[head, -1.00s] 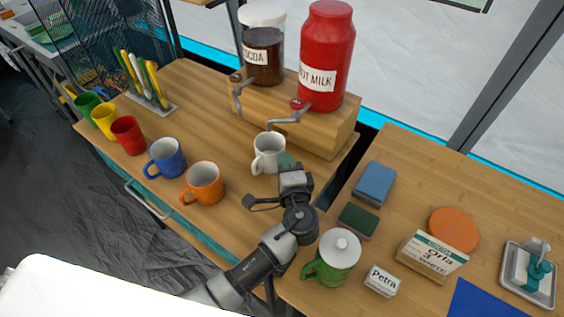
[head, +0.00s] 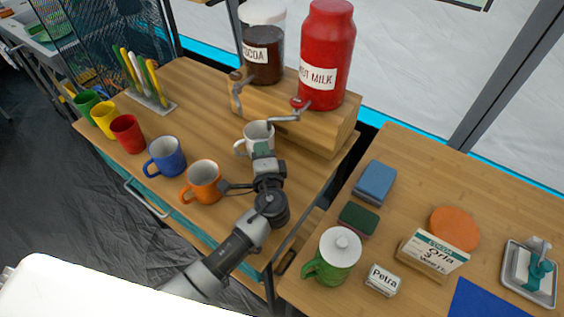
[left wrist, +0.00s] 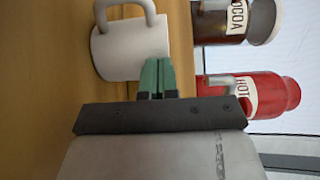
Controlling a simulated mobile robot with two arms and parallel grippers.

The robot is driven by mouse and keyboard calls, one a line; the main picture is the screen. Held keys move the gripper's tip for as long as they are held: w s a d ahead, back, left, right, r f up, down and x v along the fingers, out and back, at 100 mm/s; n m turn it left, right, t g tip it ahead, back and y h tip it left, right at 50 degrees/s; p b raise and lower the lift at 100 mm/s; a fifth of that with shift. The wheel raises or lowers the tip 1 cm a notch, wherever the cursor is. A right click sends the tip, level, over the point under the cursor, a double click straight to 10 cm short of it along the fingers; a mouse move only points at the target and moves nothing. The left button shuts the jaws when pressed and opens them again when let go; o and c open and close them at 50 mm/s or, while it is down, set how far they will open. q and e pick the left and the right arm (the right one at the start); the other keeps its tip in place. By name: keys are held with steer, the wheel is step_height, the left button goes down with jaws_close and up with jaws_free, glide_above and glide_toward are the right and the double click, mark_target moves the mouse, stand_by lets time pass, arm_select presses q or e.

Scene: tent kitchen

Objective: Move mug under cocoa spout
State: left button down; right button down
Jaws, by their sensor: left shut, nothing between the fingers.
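The white mug (head: 256,132) stands upright on the wooden counter in front of the dispenser stand, just left of the hot milk spout (head: 284,119) and right of and nearer than the cocoa spout (head: 236,92). The cocoa jar (head: 263,62) stands at the stand's left end. My left gripper (head: 262,150) is shut and empty at the mug's near side. In the left wrist view, its green fingertips (left wrist: 157,75) are together against or very close to the mug's wall (left wrist: 125,50); I cannot tell whether they touch. My right gripper is out of view.
The red hot milk jar (head: 326,60) stands on the wooden stand (head: 340,135). An orange mug (head: 203,182) sits close beside my left wrist, with a blue mug (head: 166,157) further left. A gap separates this counter from the right one.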

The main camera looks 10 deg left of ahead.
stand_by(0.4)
arm_select(q)
steer(key=b+v, duration=0.2)
steer(key=v, duration=0.8)
steer(key=shift+s, duration=0.45)
